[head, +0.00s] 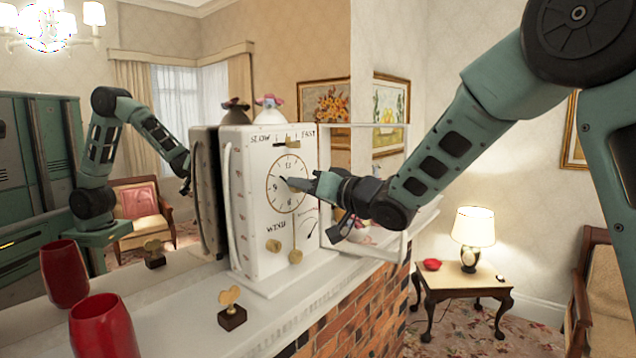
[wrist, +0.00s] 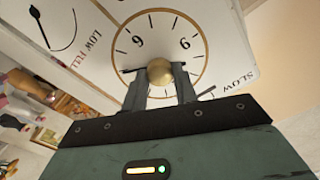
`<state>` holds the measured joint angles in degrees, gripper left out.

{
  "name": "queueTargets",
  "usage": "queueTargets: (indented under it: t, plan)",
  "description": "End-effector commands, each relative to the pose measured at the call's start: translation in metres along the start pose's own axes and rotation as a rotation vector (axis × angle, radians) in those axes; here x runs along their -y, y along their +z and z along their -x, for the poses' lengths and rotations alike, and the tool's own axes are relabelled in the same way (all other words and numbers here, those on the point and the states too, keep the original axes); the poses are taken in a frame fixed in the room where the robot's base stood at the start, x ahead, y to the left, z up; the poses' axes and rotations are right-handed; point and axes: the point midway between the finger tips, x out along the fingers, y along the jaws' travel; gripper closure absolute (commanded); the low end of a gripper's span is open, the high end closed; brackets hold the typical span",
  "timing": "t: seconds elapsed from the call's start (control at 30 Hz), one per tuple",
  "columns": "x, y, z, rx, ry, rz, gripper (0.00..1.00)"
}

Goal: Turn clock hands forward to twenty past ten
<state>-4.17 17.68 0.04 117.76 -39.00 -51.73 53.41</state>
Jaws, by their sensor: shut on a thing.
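The white clock (head: 265,215) stands upright on the mantel. Its round gold-ringed dial (head: 272,199) faces me and also shows, turned about, in the wrist view (wrist: 150,27). My gripper (head: 297,184) is at the middle of the dial. In the wrist view its two fingers (wrist: 160,88) are on either side of a round gold knob (wrist: 160,69) at the dial's centre, shut on it. Dark hand tips show beside the fingers, partly hidden. The exact time is too small and covered to read.
The clock's framed door (head: 321,131) stands open around my wrist. A SLOW/FAST slider (head: 287,145), a winding knob (head: 273,245) and a pendulum bob (head: 295,256) are on the clock face. A heart ornament (head: 231,309) and red vase (head: 104,330) stand on the mantel.

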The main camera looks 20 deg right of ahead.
Motion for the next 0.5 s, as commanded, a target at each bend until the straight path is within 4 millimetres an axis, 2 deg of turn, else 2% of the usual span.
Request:
queueTargets:
  t: [0.2, 0.23, 0.3, 0.5]
  plan:
    - [-0.0009, -0.0005, 0.0004, -0.002, 0.002, 0.0, 0.94]
    - [-0.0009, -0.0005, 0.0004, -0.002, 0.002, 0.0, 0.69]
    - [-0.0008, -0.0004, 0.0004, -0.001, 0.001, 0.001, 0.5]
    - [-0.0003, -0.0002, 0.0002, -0.001, 0.001, 0.001, 0.5]
